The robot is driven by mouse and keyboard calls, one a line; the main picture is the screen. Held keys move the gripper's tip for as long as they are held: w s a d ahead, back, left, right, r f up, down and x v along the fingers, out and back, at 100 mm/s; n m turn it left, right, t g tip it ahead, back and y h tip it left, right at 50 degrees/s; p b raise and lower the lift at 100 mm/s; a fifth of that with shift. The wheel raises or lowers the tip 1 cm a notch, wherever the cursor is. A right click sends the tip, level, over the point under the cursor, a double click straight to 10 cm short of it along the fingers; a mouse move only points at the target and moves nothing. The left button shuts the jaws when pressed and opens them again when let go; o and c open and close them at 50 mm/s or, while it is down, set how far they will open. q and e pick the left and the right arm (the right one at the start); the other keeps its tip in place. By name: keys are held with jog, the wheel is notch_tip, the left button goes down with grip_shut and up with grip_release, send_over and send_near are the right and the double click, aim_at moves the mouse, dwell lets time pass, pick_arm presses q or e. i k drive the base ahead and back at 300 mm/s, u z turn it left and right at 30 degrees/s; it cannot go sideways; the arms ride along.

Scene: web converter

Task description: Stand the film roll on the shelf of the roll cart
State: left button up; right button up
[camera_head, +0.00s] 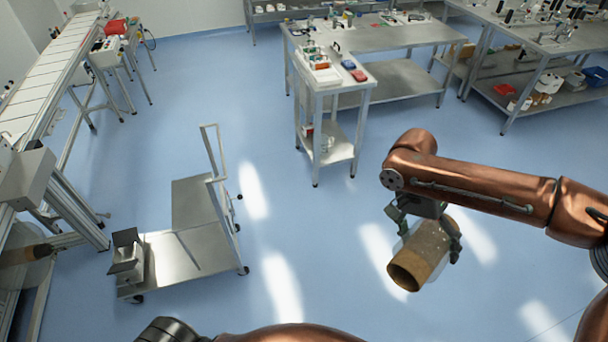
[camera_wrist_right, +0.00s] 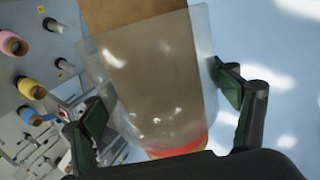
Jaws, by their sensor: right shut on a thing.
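My right gripper (camera_head: 424,222) is shut on the film roll (camera_head: 418,257), a brown cardboard core with clear film around it. The roll is held tilted in the air above the blue floor, its open core end toward the lower left. In the right wrist view the film roll (camera_wrist_right: 155,85) lies between the two fingers, with a red band near the palm. The roll cart (camera_head: 190,258) is a low grey metal cart with an upright handle, left of the roll and apart from it. My left gripper is not in view.
A small metal bracket (camera_head: 126,260) stands at the cart's left end. A conveyor line (camera_head: 45,75) runs along the left. A metal table (camera_head: 335,88) with tools stands at the back. Blue floor (camera_head: 310,240) between cart and roll is clear. Coloured rolls on pegs (camera_wrist_right: 30,88) show in the wrist view.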

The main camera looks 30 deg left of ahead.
aim_at(193, 200)
jog(key=u, duration=0.95)
jog(key=i, duration=1.3)
jog(key=u, duration=0.95)
jog(key=i, duration=1)
jog(key=u, duration=0.2)
